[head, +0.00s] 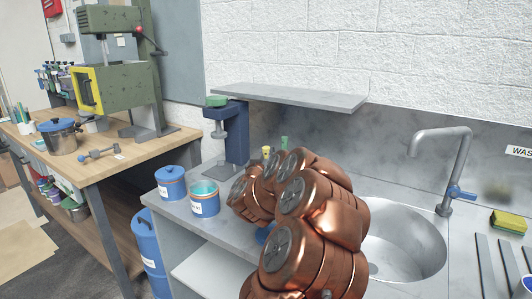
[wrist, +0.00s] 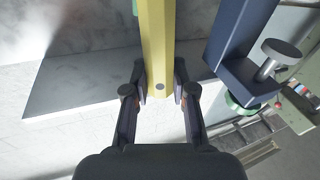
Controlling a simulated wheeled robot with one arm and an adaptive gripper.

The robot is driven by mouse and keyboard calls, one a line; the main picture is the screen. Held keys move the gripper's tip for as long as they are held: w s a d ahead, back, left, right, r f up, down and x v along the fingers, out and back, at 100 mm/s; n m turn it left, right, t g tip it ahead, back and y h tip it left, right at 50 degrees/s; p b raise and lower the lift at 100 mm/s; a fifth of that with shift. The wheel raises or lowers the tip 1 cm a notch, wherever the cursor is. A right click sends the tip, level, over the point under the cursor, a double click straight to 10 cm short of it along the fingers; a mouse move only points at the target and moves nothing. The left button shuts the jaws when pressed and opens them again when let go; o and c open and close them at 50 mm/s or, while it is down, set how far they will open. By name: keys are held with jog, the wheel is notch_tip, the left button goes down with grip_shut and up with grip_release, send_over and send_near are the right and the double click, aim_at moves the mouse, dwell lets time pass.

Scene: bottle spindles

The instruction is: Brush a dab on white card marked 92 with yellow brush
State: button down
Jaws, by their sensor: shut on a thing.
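My gripper (wrist: 160,92) is shut on the yellow brush (wrist: 157,40) in the wrist view. Its fingers press on both sides of the flat yellow handle, which runs up out of the top of the picture. The bristles are out of view there. In the head view my copper arm hides the gripper. A small yellow tip (head: 266,152) shows behind the arm, but I cannot tell whether it is the brush. I see no card on which I can read 92.
A blue clamp stand (head: 236,135) stands left of my arm under a grey wall shelf (head: 300,96). Two blue pots (head: 171,183) (head: 205,199) sit on the counter. A sink (head: 405,245) with a tap (head: 455,150) lies right. A wooden bench (head: 105,170) with a green press (head: 128,80) stands left.

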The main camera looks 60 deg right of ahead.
jog(key=shift+f+b, duration=0.4)
jog(key=shift+f, duration=0.3)
dwell(1.1)
jog(key=shift+s, duration=0.1)
dwell(1.6)
jog(key=shift+f, duration=0.1)
jog(key=shift+s+d+r+b, duration=0.15)
jog(key=shift+s+b, duration=0.4)
jog(key=shift+s, duration=0.6)
jog(key=shift+w, duration=0.1)
jog(key=shift+w+p, duration=0.65)
jog(key=shift+w, duration=0.5)
jog(key=shift+s, duration=0.15)
